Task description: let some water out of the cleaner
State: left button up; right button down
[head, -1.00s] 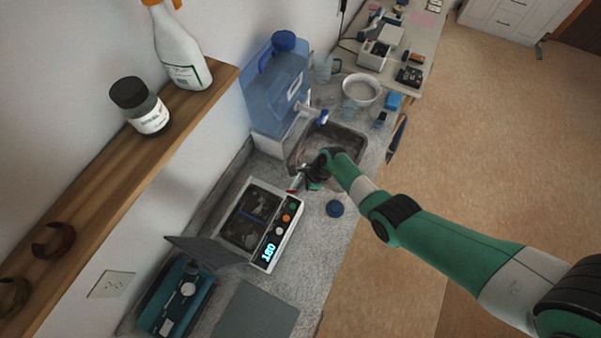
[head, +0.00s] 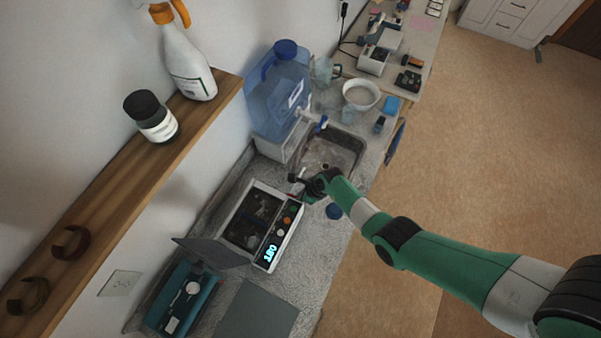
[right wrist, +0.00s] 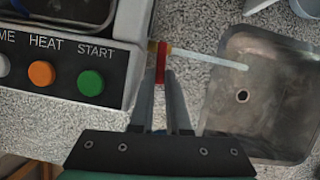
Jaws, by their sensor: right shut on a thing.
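The cleaner (head: 286,236) is a white box with a dark open basin, buttons and a lit display reading 180. Its front panel also shows in the right wrist view (right wrist: 60,68). A red valve handle (right wrist: 162,62) is on its side, with a pale tube (right wrist: 208,58) running from it out over the metal sink (right wrist: 275,95). The sink also shows in the head view (head: 345,153). My right gripper (head: 299,181) is beside the cleaner, its fingers shut on the red handle. Whether water runs from the tube is unclear. My left gripper is not in view.
A large blue water jug (head: 278,90) on a white stand with a tap is behind the sink. A white bowl (head: 361,92) and bottles are beyond it. A teal device (head: 183,298) is left of the cleaner.

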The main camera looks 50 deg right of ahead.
jog(key=c, duration=0.9)
grip_release()
jog(key=shift+d, duration=0.1)
